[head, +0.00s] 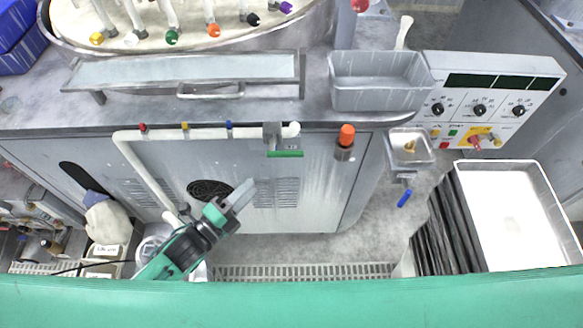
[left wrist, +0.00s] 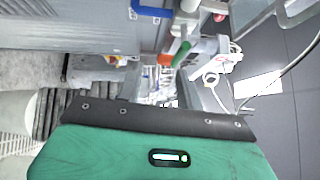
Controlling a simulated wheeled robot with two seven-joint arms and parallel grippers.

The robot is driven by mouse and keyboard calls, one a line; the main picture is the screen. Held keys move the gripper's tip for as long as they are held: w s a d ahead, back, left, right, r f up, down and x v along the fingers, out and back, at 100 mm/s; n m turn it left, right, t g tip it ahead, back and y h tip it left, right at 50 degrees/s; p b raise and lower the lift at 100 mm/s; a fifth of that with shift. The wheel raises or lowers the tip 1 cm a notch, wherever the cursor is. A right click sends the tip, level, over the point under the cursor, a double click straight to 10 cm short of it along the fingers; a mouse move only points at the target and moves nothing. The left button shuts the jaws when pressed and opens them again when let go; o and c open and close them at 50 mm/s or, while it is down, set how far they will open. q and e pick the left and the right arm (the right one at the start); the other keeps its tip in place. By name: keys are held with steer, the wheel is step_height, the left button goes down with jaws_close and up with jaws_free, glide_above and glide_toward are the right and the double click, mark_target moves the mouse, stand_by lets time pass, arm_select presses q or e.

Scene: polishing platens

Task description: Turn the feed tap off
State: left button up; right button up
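A white pipe (head: 210,133) runs along the bench front, with red, yellow and blue marks on it. Near its right end a grey tap body (head: 272,136) carries a green lever (head: 285,154), which lies roughly level, along the pipe. The green lever also shows in the left wrist view (left wrist: 182,54). A second, blue lever (head: 404,198) hangs under a small basin at the right. My left gripper (head: 242,190) is below and left of the green lever, apart from it. My right gripper is out of view.
An orange-capped fitting (head: 346,138) stands out just right of the green lever. A grey tray (head: 378,80) and a control box (head: 480,95) are farther right. A white bin (head: 515,215) stands at lower right. Floor in front of the bench is partly clear.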

mark_target(291, 152)
arm_select(q)
steer(key=shift+m+h, duration=0.7)
steer(key=shift+m, duration=0.1)
steer(key=w+d+r+p, duration=0.1)
steer(key=w+d, duration=0.1)
steer(key=d, duration=0.1)
steer(key=w+d+r+p, duration=0.1)
steer(key=w+d+r, duration=0.1)
steer(key=w+d, duration=0.1)
steer(key=w+d+r+p, duration=0.1)
steer(key=w+d+r, duration=0.1)
steer(key=d, duration=0.2)
steer(key=shift+w+d, duration=0.15)
steer(key=shift+w+d+p, duration=0.3)
steer(key=shift+d, duration=0.05)
steer(key=shift+f, duration=0.1)
jaws_close()
